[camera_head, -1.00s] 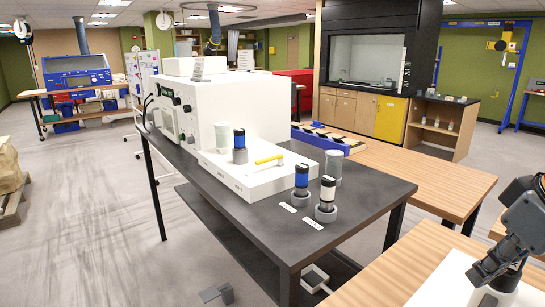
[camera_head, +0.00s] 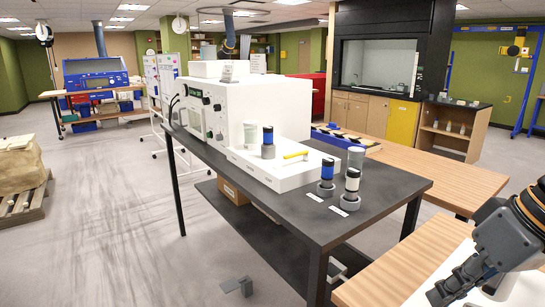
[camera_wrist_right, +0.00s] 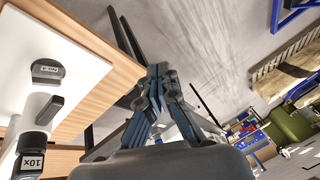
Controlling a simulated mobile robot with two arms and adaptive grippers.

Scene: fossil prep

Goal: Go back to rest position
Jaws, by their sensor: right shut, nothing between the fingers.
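My right gripper (camera_head: 442,293) is at the lower right of the head view, over the near wooden table, with its arm coming in from the right edge. In the right wrist view its fingers (camera_wrist_right: 158,92) are closed together with nothing between them. The gripper is clear of the objects on the black bench. My left gripper is not in view.
A black bench (camera_head: 385,198) holds a white cabinet (camera_head: 255,108), a white slab with a yellow-handled tool (camera_head: 296,155), and blue and white capped cylinders (camera_head: 327,172). A white instrument marked 10x (camera_wrist_right: 28,160) stands beside my gripper. Grey floor (camera_head: 110,240) is open at left.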

